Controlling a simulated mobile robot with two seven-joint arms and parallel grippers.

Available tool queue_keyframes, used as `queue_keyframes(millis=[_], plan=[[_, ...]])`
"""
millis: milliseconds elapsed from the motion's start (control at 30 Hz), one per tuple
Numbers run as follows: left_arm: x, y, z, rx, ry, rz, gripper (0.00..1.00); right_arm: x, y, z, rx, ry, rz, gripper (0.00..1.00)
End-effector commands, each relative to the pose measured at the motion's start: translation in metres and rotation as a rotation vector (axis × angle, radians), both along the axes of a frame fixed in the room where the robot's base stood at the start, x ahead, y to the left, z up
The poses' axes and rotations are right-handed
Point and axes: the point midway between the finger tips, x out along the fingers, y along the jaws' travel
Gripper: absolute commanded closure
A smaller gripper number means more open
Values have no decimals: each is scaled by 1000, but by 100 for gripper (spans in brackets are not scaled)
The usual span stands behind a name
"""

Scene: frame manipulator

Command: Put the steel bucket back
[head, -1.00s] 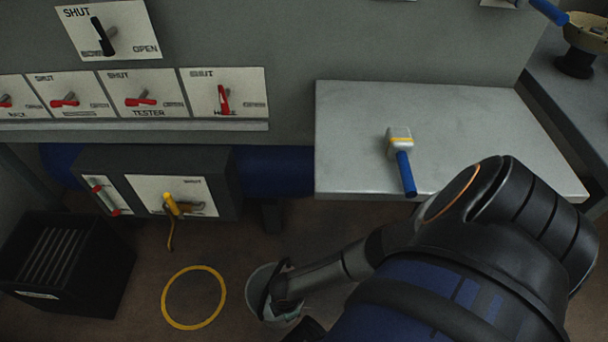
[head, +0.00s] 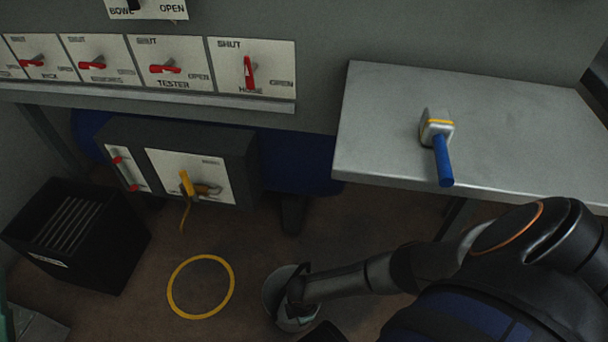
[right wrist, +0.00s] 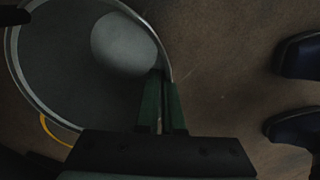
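The steel bucket (head: 273,294) is low over or on the floor, just right of the yellow ring (head: 169,292) painted there. I cannot tell whether it touches the floor. My right gripper (head: 293,290) is at the bucket's rim. In the right wrist view the bucket (right wrist: 60,65) opens toward the camera, and the green fingers of my right gripper (right wrist: 161,85) are close together on its rim. Part of the yellow ring (right wrist: 55,132) shows beyond the bucket. My left gripper is not in view.
A black bin (head: 95,272) with slats stands left of the ring. A low grey box (head: 230,170) with a yellow valve handle (head: 187,184) is behind it. A grey worktop (head: 385,140) with a blue-handled tool (head: 442,155) is above right. The floor inside the ring is clear.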

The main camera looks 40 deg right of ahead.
Motion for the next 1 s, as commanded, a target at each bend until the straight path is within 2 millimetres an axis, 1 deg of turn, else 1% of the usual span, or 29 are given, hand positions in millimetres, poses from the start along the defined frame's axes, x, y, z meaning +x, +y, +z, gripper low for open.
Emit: queue_keyframes(millis=[100,233,300,500,533,867,1000], plan=[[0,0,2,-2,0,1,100,1,1,2,1,-3,0,100],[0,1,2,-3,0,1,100,1,1,-1,2,-3,-1,100],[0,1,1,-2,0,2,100,0,0,-2,1,-1,-1,90],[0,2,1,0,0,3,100,0,0,-2,1,0,0,68],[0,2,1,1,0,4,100,0,0,-2,1,0,0,66],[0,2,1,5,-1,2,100,0,0,1,1,-1,0,66],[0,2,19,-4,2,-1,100,0,0,23,2,-1,0,66]])
